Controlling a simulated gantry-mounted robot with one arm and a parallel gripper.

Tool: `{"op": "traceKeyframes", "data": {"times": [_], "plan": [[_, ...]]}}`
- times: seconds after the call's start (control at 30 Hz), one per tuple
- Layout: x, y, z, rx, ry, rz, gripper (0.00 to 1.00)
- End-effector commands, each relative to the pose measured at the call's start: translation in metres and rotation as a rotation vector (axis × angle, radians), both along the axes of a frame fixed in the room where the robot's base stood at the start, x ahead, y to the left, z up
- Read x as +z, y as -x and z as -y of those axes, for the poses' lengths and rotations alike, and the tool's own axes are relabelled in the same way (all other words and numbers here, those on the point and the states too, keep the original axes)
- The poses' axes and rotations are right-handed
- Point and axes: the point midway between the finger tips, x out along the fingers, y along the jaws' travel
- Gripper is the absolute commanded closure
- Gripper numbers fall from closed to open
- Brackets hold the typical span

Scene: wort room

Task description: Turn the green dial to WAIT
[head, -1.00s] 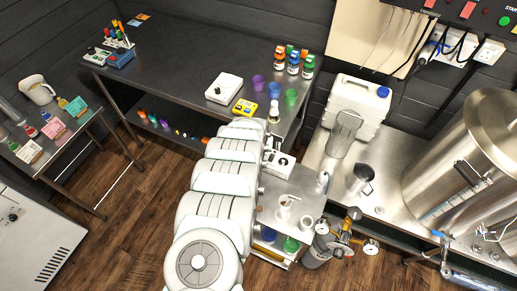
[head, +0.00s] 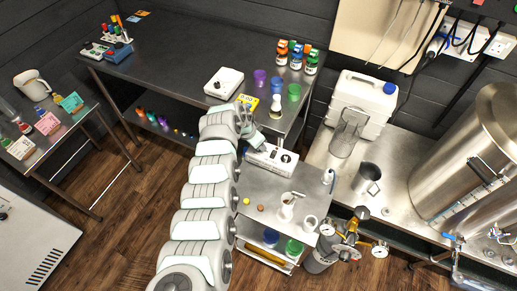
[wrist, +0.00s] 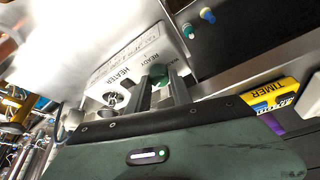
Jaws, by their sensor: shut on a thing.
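The green dial (wrist: 158,72) sits on a white heater box (wrist: 140,52), whose printed words READY and HEATER show in the wrist view. My gripper (wrist: 163,80) has its two grey fingers at the dial, shut on it. The dial's pointer is not clear, and I cannot read the word WAIT. A second, dark knob (wrist: 113,98) is beside the word HEATER. In the head view the heater box (head: 282,163) stands on the low steel bench, with my gripper (head: 257,146) over its left end, covering the green dial there.
A yellow timer (wrist: 272,95) lies close to my gripper's right side in the wrist view. In the head view a white box (head: 224,82) and coloured cups (head: 277,84) stand on the dark table behind.

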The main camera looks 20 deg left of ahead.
Motion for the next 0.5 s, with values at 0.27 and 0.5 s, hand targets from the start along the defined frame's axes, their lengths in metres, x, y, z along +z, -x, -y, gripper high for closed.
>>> {"op": "traceKeyframes", "data": {"times": [0.27,0.5], "plan": [[-0.0122,-0.0015,-0.0018,-0.172,-0.004,0.002,1.00],[-0.0094,-0.0020,-0.0024,-0.292,-0.003,0.001,1.00]]}}
